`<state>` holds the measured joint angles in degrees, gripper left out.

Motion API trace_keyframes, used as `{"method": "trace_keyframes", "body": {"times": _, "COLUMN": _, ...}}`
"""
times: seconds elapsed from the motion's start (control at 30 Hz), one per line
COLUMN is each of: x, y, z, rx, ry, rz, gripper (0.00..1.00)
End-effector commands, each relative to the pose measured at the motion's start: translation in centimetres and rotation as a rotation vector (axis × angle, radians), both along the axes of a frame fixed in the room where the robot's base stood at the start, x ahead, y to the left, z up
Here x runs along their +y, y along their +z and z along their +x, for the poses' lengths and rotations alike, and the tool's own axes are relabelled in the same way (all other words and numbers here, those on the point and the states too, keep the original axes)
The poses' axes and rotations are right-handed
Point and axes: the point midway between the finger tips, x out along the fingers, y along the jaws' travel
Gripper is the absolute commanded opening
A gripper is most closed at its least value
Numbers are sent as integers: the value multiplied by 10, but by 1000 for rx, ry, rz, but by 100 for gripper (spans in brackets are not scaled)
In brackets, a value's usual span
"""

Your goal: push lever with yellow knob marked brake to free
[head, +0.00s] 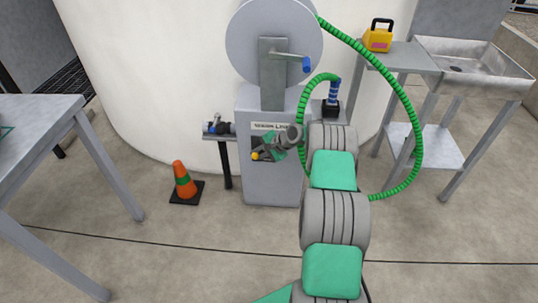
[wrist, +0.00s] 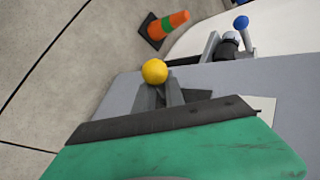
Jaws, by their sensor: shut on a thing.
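The yellow knob (head: 255,156) shows just past my gripper's fingertips, low on the front of the grey pedestal. In the wrist view the round yellow knob (wrist: 154,71) sits at the tips of my gripper (wrist: 163,90). The two grey fingers are close together, shut on the lever's knob end. In the head view my gripper (head: 268,151) reaches in from the right. The lever's shaft and the brake and free markings are hidden or too small to read.
The grey pedestal (head: 270,190) carries a disc (head: 250,45) with a blue-handled crank (head: 306,65). A green hose (head: 415,110) loops right of it. A small bracket with a blue-ended valve (head: 213,128) is at left. An orange cone (head: 183,180) stands on the floor.

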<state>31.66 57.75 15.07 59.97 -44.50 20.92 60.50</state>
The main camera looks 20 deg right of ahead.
Motion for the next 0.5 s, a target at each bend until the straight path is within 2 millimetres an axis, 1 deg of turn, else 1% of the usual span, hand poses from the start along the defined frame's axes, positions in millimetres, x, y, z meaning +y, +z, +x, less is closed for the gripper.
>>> {"method": "trace_keyframes", "body": {"times": 0.03, "x": 16, "y": -7, "z": -6, "rx": 24, "ry": 26, "rz": 21, "gripper": 0}}
{"method": "trace_keyframes", "body": {"times": 0.43, "x": 20, "y": -6, "z": -5, "rx": 31, "ry": 33, "rz": 24, "gripper": 0}}
{"method": "trace_keyframes", "body": {"times": 0.47, "x": 20, "y": -6, "z": -5, "rx": 30, "ry": 34, "rz": 24, "gripper": 15}}
{"method": "trace_keyframes", "body": {"times": 0.5, "x": 20, "y": -6, "z": -5, "rx": 30, "ry": 34, "rz": 24, "gripper": 18}}
